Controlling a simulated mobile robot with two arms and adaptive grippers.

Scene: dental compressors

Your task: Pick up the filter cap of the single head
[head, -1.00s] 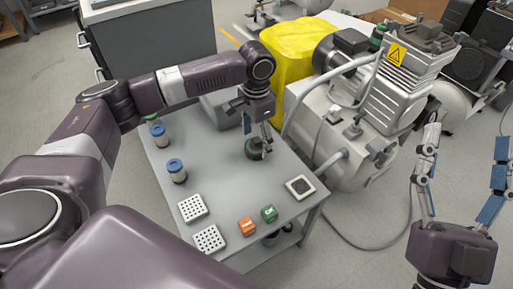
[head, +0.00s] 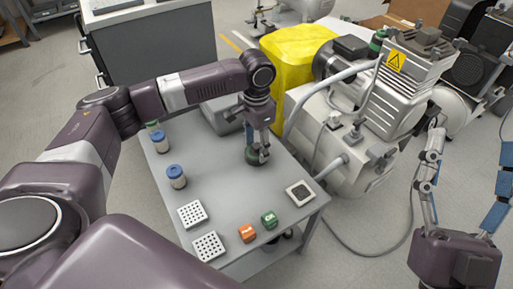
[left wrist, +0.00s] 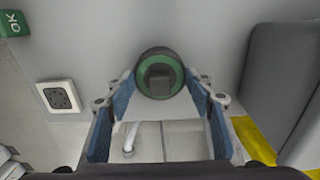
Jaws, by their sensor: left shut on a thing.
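A round filter cap, dark with a green ring and a square dark knob, stands on the grey table. It shows in the head view (head: 253,157) and, from above, in the left wrist view (left wrist: 160,72). My left gripper (head: 259,147) points down over it. In the left wrist view the blue-padded fingers of my left gripper (left wrist: 162,88) press on its two sides, shut on it. The cap looks still at table height. My right gripper (head: 470,150) is open and empty at the right, its fingers wide apart, away from the table.
A large compressor (head: 395,100) with a yellow warning sign stands right of the table; another green cap (head: 377,40) shows on it. A square pad (head: 300,193), OK cube (head: 269,220), orange cube (head: 246,233), white racks (head: 192,214) and blue-lidded jars (head: 176,176) stand on the table (head: 222,190).

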